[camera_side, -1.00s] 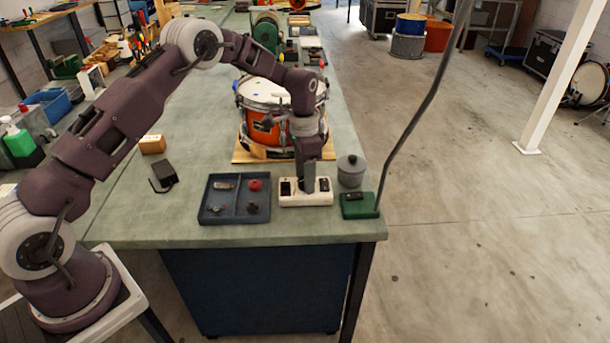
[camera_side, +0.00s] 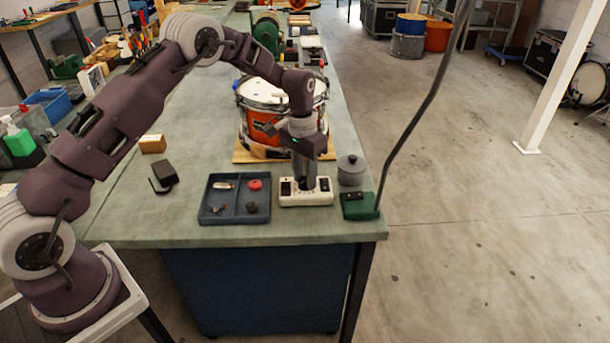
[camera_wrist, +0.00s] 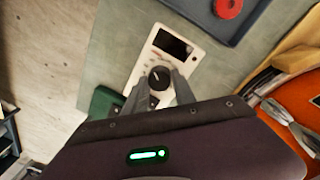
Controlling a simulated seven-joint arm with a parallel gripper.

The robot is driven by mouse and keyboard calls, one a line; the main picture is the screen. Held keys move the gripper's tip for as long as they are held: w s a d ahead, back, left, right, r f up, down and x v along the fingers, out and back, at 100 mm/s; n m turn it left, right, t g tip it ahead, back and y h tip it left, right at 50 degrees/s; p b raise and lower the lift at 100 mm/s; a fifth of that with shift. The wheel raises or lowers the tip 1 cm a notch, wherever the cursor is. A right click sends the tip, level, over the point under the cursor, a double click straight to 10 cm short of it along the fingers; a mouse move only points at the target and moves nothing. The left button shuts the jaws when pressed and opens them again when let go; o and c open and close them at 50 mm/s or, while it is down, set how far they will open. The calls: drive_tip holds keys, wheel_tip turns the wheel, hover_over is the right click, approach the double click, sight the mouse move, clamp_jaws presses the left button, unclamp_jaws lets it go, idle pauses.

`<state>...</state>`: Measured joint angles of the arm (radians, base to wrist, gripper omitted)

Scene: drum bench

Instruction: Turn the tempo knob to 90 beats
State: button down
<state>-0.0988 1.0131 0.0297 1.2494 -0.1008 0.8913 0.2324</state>
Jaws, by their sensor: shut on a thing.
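The white tempo box (camera_side: 319,198) lies flat near the bench's front edge, with a dark display (camera_wrist: 172,43) at one end and small printed marks around its knob. The black knob (camera_wrist: 158,77) with a light pointer line shows in the wrist view. My gripper (camera_side: 304,187) points down over the box, and in the wrist view its two fingers (camera_wrist: 160,92) stand on either side of the knob, shut on it. The marks near the knob are too small to read. In the side view the fingers hide the knob.
A dark divided tray (camera_side: 235,219) with small parts stands left of the box. An orange drum (camera_side: 262,128) is behind.

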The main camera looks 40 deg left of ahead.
sight(304, 178)
drive_tip(key=c, duration=1)
unclamp_jaws()
drive_tip(key=shift+c, duration=0.2)
drive_tip(key=shift+r, duration=0.15)
drive_tip(key=r, duration=0.7)
drive_tip(key=shift+a, duration=0.2)
